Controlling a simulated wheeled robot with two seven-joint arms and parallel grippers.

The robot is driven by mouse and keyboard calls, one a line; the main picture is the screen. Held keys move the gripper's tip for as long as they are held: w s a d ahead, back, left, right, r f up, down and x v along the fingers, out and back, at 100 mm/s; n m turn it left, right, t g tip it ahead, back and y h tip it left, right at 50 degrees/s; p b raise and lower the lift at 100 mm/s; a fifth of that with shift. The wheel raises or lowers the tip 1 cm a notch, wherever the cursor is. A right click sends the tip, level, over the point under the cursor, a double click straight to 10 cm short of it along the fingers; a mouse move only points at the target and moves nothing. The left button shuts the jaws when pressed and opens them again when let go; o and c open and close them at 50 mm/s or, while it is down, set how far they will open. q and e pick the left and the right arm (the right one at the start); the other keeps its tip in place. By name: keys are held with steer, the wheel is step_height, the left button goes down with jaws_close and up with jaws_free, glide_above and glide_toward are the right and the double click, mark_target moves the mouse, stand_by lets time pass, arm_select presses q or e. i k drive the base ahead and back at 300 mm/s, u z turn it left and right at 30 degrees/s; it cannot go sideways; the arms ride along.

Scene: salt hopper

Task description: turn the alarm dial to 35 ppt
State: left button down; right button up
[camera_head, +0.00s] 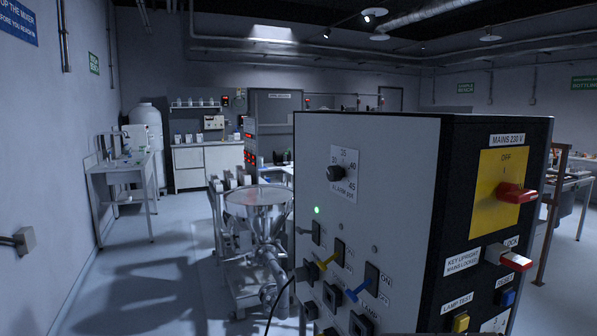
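The alarm dial (337,173) is a small black round knob on a white scale plate (349,158), high on the pale front of a control cabinet (395,150). The scale carries numbers that look like 30, 35, 40 and 45, with 35 near the top and a small label below. The knob's pointer is too small and dark to read. Neither of my grippers shows in the head view, and nothing touches the knob.
A green lamp (317,210) glows below the dial. The cabinet's right side has a red-handled mains switch (516,194). A steel hopper (258,196) stands behind to the left; the left floor is open.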

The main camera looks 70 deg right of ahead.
mark_target(335, 173)
steer(key=z, duration=1)
steer(key=i, duration=1.1)
steer(key=z, duration=1.2)
